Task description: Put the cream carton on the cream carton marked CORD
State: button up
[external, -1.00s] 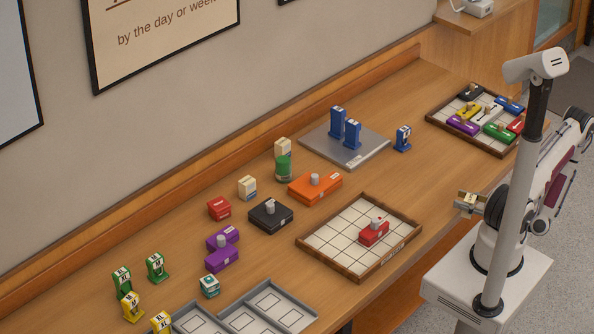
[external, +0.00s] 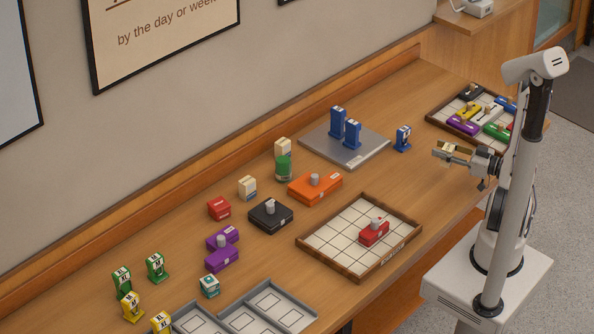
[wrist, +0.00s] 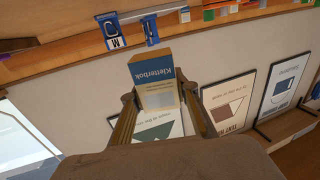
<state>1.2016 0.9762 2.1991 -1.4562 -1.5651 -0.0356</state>
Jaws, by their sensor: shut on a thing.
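My gripper (external: 449,152) is raised at the right, off the table's front edge, and shut on a cream carton (wrist: 155,75). In the wrist view the carton sits between the two fingers, with a tan end, a blue band and lettering like "Kletterbok". One cream carton (external: 247,188) stands on the table left of the black box. Another cream carton (external: 283,147) shows behind or above a green cylinder, which hides its lower part. Their lettering is too small to read, so I cannot tell which is marked CORD.
An orange box (external: 315,189), a black box (external: 268,217) and a red box (external: 219,208) lie near the cream cartons. A grey plate (external: 320,146) holds blue pieces. A wooden-rimmed tray (external: 330,220) holds a red box.

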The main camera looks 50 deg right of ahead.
jog(key=w+a+r, duration=0.2)
jog(key=w, duration=0.7)
jog(key=w+a+r+n+y, duration=0.1)
jog(key=w+a, duration=0.1)
jog(key=w, duration=0.8)
jog(key=w+a+r, duration=0.2)
jog(key=w, duration=0.7)
notch_tip(320, 180, up, 4)
jog(key=y, duration=0.1)
send_over(283, 149)
jog(key=w+d, duration=0.1)
jog(key=w, duration=0.3)
jog(key=shift+s+r+g, duration=0.2)
jog(key=shift+s+g, duration=0.05)
jog(key=shift+g, duration=0.05)
jog(key=shift+f, duration=3.15)
jog(key=shift+f, duration=1.85)
jog(key=shift+f, duration=0.1)
